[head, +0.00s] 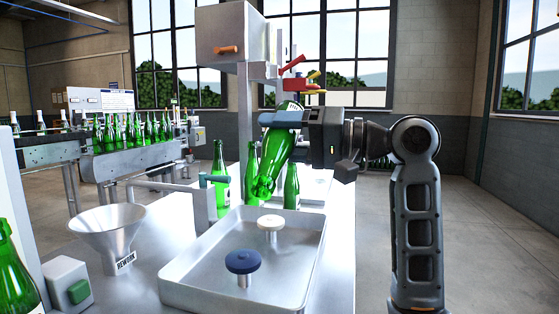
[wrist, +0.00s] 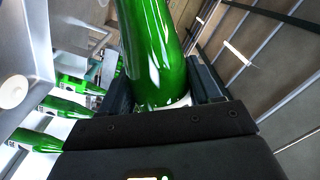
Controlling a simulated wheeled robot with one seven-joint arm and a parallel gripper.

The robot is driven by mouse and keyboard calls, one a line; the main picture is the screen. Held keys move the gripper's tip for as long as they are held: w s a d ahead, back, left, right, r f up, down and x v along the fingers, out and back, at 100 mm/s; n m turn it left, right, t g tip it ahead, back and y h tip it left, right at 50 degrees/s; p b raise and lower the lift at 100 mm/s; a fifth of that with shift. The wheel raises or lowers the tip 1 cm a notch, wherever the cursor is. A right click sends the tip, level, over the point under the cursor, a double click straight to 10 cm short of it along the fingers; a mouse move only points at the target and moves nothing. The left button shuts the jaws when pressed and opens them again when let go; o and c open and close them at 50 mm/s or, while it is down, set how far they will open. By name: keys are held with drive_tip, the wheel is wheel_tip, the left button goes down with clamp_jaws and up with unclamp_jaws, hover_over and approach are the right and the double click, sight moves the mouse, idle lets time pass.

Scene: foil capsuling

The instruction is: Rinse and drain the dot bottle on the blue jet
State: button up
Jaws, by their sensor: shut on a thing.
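My gripper (head: 284,119) is shut on a green bottle (head: 268,165). It holds the bottle tilted in the air, with the lower end over the back of the steel tray. In the wrist view the bottle (wrist: 155,50) sits between the dark fingers, with a strip of white label near them. No dot mark can be made out on it. The blue jet (head: 243,262), a round blue head on a short stem, stands in the front of the tray, clear of the bottle. A white jet (head: 270,222) stands behind it.
The steel tray (head: 180,291) has low walls. Green bottles (head: 220,170) (head: 291,188) stand behind it. A "REWORK" funnel (head: 108,235), a green button box (head: 70,285) and a bottle (head: 15,275) are left. A post-mounted box (head: 232,35) rises behind. The space above the blue jet is free.

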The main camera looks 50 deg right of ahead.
drive_tip(key=n+b, duration=0.1)
drive_tip(key=n, duration=0.1)
drive_tip(key=n+b, duration=0.4)
drive_tip(key=n, duration=0.1)
drive_tip(key=shift+f, duration=0.3)
drive_tip(key=n+b, duration=0.1)
drive_tip(key=n, duration=0.1)
drive_tip(key=n+b, duration=0.2)
drive_tip(key=shift+r, duration=0.3)
drive_tip(key=shift+r, duration=0.1)
